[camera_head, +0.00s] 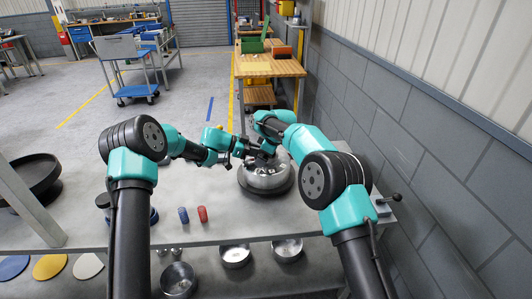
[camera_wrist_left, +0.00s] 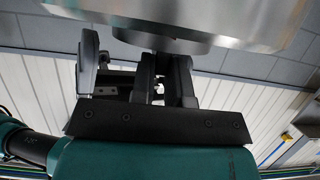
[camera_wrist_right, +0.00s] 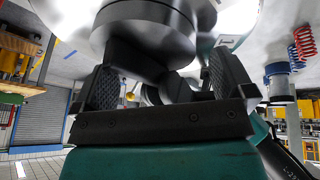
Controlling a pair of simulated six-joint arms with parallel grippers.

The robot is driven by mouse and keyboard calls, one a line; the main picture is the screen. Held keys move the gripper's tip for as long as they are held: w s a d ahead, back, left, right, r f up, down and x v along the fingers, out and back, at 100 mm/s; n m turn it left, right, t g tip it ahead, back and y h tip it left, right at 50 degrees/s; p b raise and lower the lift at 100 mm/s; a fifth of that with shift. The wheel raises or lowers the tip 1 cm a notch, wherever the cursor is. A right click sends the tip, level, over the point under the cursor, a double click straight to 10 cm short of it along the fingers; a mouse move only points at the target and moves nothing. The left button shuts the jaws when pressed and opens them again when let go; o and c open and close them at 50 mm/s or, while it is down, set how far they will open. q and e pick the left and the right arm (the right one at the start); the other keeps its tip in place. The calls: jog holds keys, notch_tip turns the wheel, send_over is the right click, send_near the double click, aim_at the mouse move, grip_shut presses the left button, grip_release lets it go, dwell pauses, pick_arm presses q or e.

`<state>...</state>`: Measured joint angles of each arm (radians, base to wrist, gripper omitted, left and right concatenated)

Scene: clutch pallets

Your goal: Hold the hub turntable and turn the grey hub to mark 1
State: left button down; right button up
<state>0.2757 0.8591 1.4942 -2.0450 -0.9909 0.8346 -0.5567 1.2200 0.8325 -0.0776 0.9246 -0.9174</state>
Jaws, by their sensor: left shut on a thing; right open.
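The hub turntable (camera_head: 283,187) is a dark round base on the grey bench, with a shiny grey hub (camera_head: 262,178) on top. Dark marks on it are too small to read. My left gripper (camera_head: 241,150) is at its far left side; in the left wrist view its fingers (camera_wrist_left: 164,82) are close together just below a shiny metal rim, shut on part of the turntable that is mostly hidden. My right gripper (camera_head: 264,152) is over the top; in the right wrist view its fingers (camera_wrist_right: 166,88) are wide apart on either side of a dark round part of the hub.
A blue spring (camera_head: 183,215) and a red spring (camera_head: 202,213) stand left of the turntable. Metal bowls (camera_head: 235,255) sit below the bench front. A block wall (camera_head: 420,150) runs along the right side.

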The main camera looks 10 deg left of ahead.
jog(key=c, duration=1.1)
jog(key=o, duration=1.1)
jog(key=shift+r, duration=0.15)
jog(key=v, duration=1.1)
jog(key=shift+s+d+r, duration=0.15)
jog(key=shift+r, duration=0.2)
pick_arm(q)
jog(key=c, duration=1)
grip_release()
jog(key=shift+c, duration=0.2)
